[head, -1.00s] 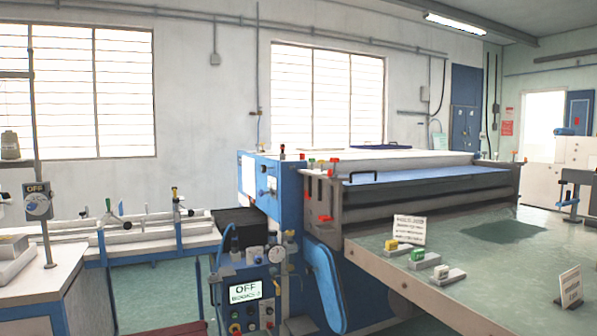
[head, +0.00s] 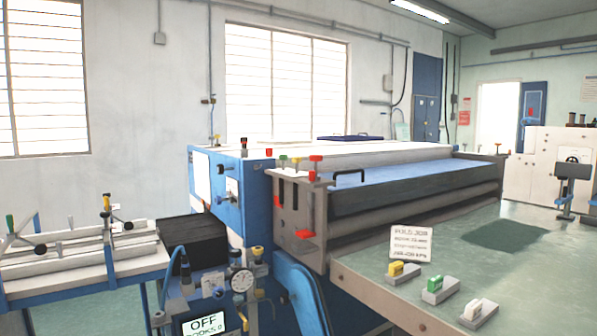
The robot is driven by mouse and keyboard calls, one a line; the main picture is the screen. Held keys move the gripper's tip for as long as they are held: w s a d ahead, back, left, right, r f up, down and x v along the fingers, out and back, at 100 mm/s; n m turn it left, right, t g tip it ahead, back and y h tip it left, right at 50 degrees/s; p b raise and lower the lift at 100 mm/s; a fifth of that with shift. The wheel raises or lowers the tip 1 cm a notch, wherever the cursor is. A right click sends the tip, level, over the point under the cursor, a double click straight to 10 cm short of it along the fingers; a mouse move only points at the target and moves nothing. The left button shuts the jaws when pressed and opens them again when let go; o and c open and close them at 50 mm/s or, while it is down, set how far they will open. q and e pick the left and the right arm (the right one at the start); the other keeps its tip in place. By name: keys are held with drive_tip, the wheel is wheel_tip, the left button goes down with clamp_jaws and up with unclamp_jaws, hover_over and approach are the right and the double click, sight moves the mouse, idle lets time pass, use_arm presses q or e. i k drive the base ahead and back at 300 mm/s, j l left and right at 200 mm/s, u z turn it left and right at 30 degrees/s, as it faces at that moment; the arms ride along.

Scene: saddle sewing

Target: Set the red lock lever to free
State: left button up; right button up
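The blue and grey machine stands in the middle of the head view and carries several small red parts. A red handle (head: 305,234) sticks out low on its grey end plate (head: 290,200). A red-topped part (head: 315,158) stands on the top corner of that plate, beside green, yellow and white ones. A smaller red piece (head: 277,201) sits on the plate's left edge. I cannot tell from the picture which of these is the lock lever or how it is set. Neither of my grippers is in view.
A green-topped table (head: 400,300) extends to the right, holding a printed card (head: 411,244) and yellow, green and white-topped blocks (head: 439,290). A control box with an OFF display (head: 203,324) is at the bottom. A white-railed bench (head: 60,265) stands left.

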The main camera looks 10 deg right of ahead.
sight(312, 177)
drive_tip(key=i+j+z, duration=0.1)
drive_tip(key=i+z, duration=0.35)
drive_tip(key=i+j+z, duration=0.15)
drive_tip(key=z, duration=0.3)
drive_tip(key=i, duration=0.1)
